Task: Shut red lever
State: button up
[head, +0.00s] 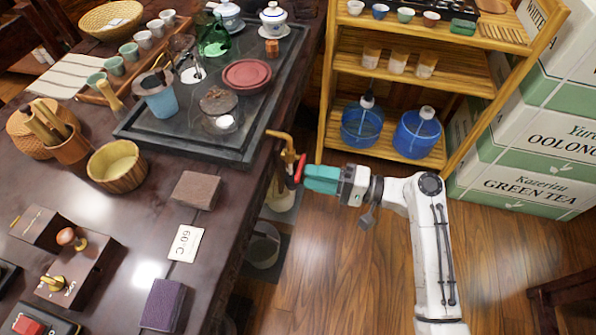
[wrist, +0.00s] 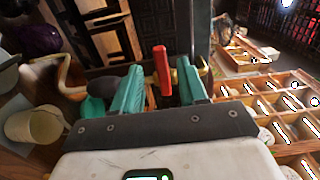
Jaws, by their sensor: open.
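The red lever (head: 299,168) sits on a brass tap (head: 284,138) at the right edge of the dark tea table. My gripper (head: 308,179), with teal fingers, is at the lever from the right, beyond the table edge. In the wrist view the red lever (wrist: 162,68) stands upright between the two spread fingertips of my gripper (wrist: 161,76). Brass parts of the tap (wrist: 202,66) show beside the right finger. The fingers are open, with a gap visible on each side of the lever. Whether either finger touches it I cannot tell.
The tea table (head: 130,210) bears a dark tea tray (head: 265,95), cups and boxes. A wooden shelf (head: 340,80) with blue water jugs stands behind my arm. Stacked tea cartons (head: 530,185) are at the right. Open wooden floor (head: 340,265) lies below my arm.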

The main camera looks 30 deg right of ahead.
jog(key=shift+v, duration=2.35)
jog(key=s+a+f+n+g+h, duration=0.2)
jog(key=s+f+n+g+h, duration=0.1)
jog(key=s+f+g, duration=0.25)
jog(key=s+a+f+n+g+h, duration=0.3)
jog(key=s+f+g+h, duration=0.1)
jog(key=s+f, duration=0.2)
jog(key=s+d+r+n+g+h, duration=0.2)
jog(key=s+d+h, duration=0.35)
jog(key=s, duration=0.25)
notch_tip(320, 180, up, 14)
jog(key=p, duration=1.4)
jog(key=shift+a+r, duration=0.15)
jog(key=shift+a, duration=0.1)
jog(key=shift+h, duration=0.25)
